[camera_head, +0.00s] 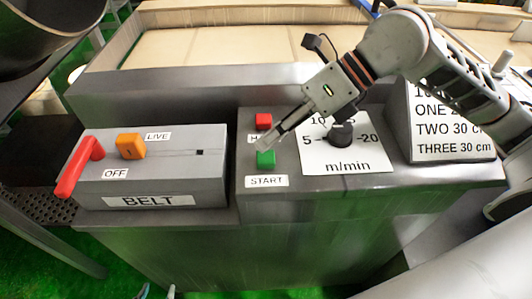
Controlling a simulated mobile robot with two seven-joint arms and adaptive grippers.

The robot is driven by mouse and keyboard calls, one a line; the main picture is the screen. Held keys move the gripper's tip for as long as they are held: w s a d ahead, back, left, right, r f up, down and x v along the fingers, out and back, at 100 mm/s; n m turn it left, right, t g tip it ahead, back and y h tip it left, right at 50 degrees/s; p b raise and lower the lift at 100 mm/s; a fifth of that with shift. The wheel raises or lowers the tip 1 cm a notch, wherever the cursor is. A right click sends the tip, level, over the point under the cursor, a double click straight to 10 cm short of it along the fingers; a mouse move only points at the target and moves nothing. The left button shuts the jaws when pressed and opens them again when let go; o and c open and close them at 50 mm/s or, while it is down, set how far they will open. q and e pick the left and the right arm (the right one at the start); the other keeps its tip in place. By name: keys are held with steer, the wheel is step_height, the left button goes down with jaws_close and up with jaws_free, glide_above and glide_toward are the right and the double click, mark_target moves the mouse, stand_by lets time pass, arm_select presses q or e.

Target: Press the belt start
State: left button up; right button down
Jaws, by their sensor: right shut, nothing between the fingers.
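The green START button (266,159) stands on the grey control box above a START label (266,181). My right gripper (264,145) reaches in from the upper right. Its fingers are shut and empty, with their tips just at the upper edge of the green button; I cannot tell whether they touch it. A red button (263,121) sits behind the green one, its label partly hidden by my fingers. Small tips at the bottom edge, left of the middle, may be my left gripper (158,291), but too little shows to tell its state.
The BELT box (150,165) at left has a red handle (80,166) and an orange knob (130,146) near LIVE and OFF labels. A black dial (340,134) on an m/min scale is right of the buttons. A text sign (450,125) stands at right.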

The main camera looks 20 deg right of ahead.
mark_target(270, 156)
steer(key=shift+r+p, duration=1.3)
steer(key=shift+r, duration=1.1)
arm_select(q)
steer(key=shift+t, duration=0.3)
steer(key=r, duration=0.1)
steer(key=w+r, duration=0.1)
steer(key=r, duration=0.1)
steer(key=w+r, duration=0.1)
steer(key=shift+w+r, duration=0.1)
steer(key=shift+r, duration=0.2)
arm_select(e)
steer(key=shift+f, duration=0.1)
arm_select(q)
steer(key=shift+s+f, duration=0.15)
steer(key=shift+s, duration=0.05)
steer(key=shift+s+f, duration=0.15)
steer(key=shift+s, duration=0.1)
